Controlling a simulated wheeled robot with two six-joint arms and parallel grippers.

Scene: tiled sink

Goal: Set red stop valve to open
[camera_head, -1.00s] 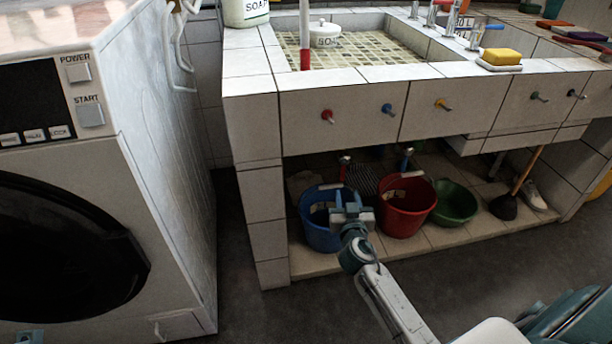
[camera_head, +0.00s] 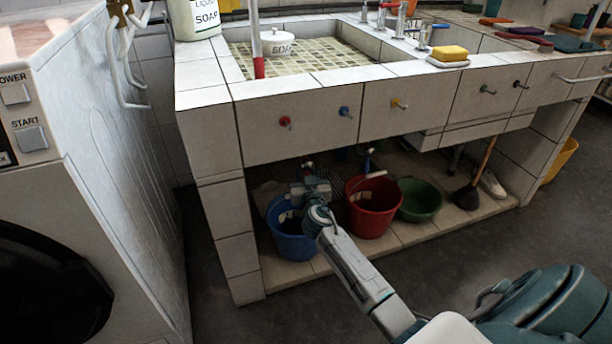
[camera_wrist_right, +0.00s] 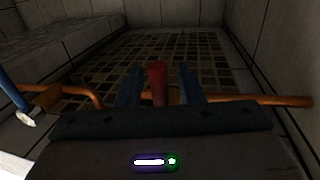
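The red stop valve has a red handle (camera_wrist_right: 157,82) near the middle of the right wrist view, by a copper pipe (camera_wrist_right: 255,99). My right gripper (camera_wrist_right: 160,86) is open in the wrist view, one finger on each side of the red handle, with small gaps. Whether it touches the handle is unclear. The handle's base is hidden behind the gripper body. My left gripper is not in view.
A blue bucket (camera_head: 290,245), red bucket (camera_head: 375,215) and green basin (camera_head: 419,203) stand on the tiled shelf below. A blue valve handle (camera_wrist_right: 14,92) is at the left. The tiled sink front (camera_head: 300,145) overhangs the space. A washing machine (camera_head: 120,180) stands left.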

